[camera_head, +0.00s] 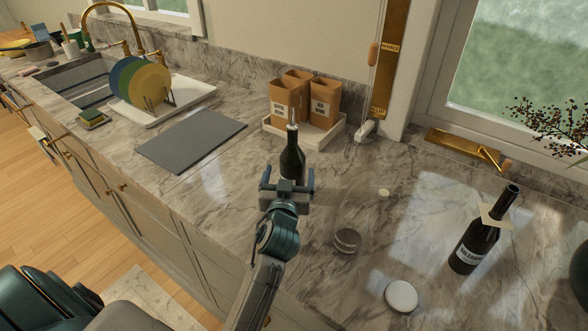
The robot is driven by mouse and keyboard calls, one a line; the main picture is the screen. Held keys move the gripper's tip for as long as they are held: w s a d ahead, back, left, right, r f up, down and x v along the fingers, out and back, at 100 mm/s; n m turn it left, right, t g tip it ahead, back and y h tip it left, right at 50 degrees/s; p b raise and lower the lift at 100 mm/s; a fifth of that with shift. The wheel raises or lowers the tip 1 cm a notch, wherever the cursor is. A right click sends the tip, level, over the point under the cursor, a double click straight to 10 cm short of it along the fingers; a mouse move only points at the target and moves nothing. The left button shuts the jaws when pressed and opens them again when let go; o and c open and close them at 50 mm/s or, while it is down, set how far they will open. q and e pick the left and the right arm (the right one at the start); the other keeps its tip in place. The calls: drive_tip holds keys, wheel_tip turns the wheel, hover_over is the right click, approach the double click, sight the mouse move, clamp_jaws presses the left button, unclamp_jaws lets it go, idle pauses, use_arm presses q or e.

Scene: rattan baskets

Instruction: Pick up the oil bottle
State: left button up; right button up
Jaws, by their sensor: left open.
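The oil bottle (292,155) is dark green with a metal pourer on top. It stands upright on the marble counter, near the middle of the head view. My left gripper (288,178) is open at the near side of the bottle's lower body, with one finger to each side of it in the picture. The gripper hides the bottle's base, and I cannot tell whether the fingers touch the glass. My right gripper is not in view.
Brown paper bags (325,101) stand in a white tray (334,133) behind the bottle. A dark balsamic bottle (474,243), a white round lid (401,296) and a glass jar (347,241) are to the right. A grey mat (191,140) lies left; beyond it is a rack with plates (147,84).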

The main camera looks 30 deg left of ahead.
use_arm(q)
drive_tip(key=shift+x, duration=0.85)
drive_tip(key=p+x, duration=0.2)
drive_tip(key=x, duration=0.2)
drive_tip(key=shift+w+p, duration=0.4)
drive_tip(key=shift+w, duration=0.05)
drive_tip(key=shift+w+a+f, duration=0.2)
drive_tip(key=shift+w, duration=0.05)
drive_tip(key=shift+d, duration=0.1)
drive_tip(key=c, duration=0.5)
drive_tip(key=shift+r, duration=0.15)
drive_tip(key=c, duration=1.1)
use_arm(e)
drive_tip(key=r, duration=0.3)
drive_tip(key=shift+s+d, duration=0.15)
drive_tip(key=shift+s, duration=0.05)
